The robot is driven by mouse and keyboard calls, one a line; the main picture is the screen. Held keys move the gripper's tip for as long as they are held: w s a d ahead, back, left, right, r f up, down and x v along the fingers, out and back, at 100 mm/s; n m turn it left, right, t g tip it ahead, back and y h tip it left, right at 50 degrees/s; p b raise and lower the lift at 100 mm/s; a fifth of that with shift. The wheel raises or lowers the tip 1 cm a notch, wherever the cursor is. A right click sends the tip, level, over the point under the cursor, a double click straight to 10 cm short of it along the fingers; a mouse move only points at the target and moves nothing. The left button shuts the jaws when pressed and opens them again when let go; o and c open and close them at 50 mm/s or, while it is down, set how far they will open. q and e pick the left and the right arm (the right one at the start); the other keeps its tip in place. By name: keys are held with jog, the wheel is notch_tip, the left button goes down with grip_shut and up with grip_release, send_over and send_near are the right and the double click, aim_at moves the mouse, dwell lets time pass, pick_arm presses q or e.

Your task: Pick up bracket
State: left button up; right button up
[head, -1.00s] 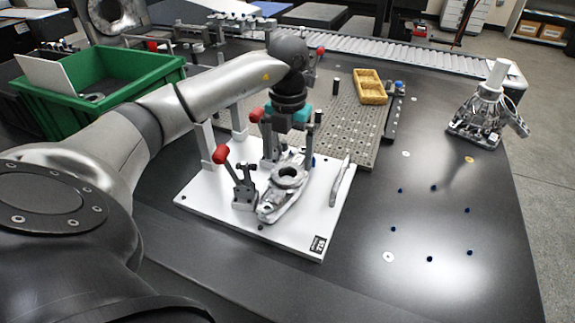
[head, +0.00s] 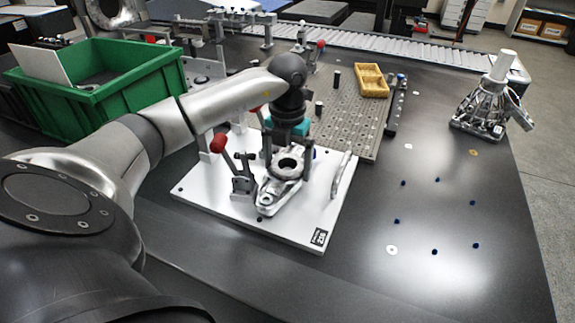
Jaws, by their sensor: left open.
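The bracket (head: 278,194), a silver cast part with a round ringed boss, lies on a white fixture plate (head: 215,196). My left gripper (head: 287,163), with a teal band above its fingers, points down over the boss. Its dark fingers are apart, one to each side of the boss. I cannot tell whether they touch it. The far part of the bracket is partly hidden by the gripper. My right gripper is not in view.
A red-handled toggle clamp (head: 241,180) stands just left of the bracket; a silver handle (head: 342,175) is at its right. A perforated plate (head: 345,120) with a yellow tray (head: 371,80) lies behind. A green bin (head: 100,95) is at left. The right table is mostly clear.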

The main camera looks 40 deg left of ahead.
pick_arm(q)
jog(key=shift+c, duration=0.4)
jog(key=shift+r, duration=0.1)
grip_shut()
